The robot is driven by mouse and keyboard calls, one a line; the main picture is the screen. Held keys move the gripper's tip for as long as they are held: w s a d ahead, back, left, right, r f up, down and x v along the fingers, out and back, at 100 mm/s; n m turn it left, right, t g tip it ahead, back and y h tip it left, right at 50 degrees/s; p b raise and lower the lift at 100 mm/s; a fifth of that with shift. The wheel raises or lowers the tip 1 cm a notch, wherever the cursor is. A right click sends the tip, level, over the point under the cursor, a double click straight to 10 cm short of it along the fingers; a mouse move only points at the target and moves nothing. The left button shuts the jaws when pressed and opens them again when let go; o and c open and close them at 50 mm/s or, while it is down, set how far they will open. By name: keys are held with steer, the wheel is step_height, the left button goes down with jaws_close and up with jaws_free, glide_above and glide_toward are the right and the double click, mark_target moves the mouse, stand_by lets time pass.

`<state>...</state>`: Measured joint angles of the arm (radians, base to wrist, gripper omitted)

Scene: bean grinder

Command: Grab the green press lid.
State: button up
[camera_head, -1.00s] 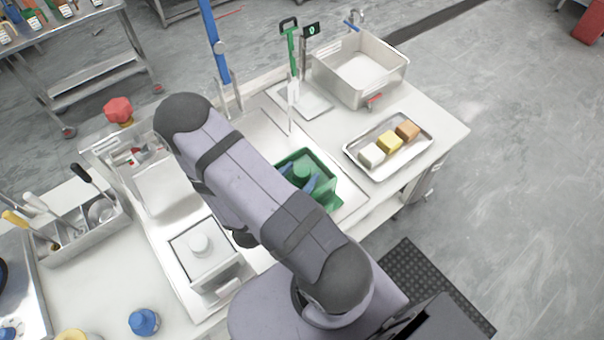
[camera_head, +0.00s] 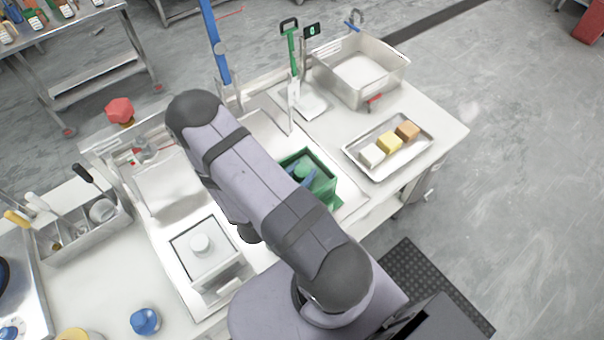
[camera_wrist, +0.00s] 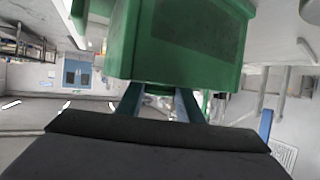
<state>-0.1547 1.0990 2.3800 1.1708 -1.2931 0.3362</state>
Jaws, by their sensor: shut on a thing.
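The green press lid (camera_wrist: 180,40) fills the top middle of the wrist view as a green block-like body. My gripper (camera_wrist: 158,92) has its two blue fingers shut on the lid's narrow part, just beside that body. In the head view the green lid (camera_head: 320,184) shows as a green box-like shape right of my arm, by the counter's front edge. The blue fingers of my gripper (camera_head: 303,178) reach into its middle. My arm hides the lid's left side. I cannot tell whether the lid touches what is under it.
A metal tray (camera_head: 415,156) with white, yellow and brown cubes lies to the right. A metal basin (camera_head: 394,82) stands behind it. A white box with a round knob (camera_head: 200,243) is left of my arm. A tool holder (camera_head: 76,238) stands at the far left.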

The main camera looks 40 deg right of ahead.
mark_target(302, 171)
steer(key=shift+r+p, duration=4.2)
steer(key=shift+r, duration=0.8)
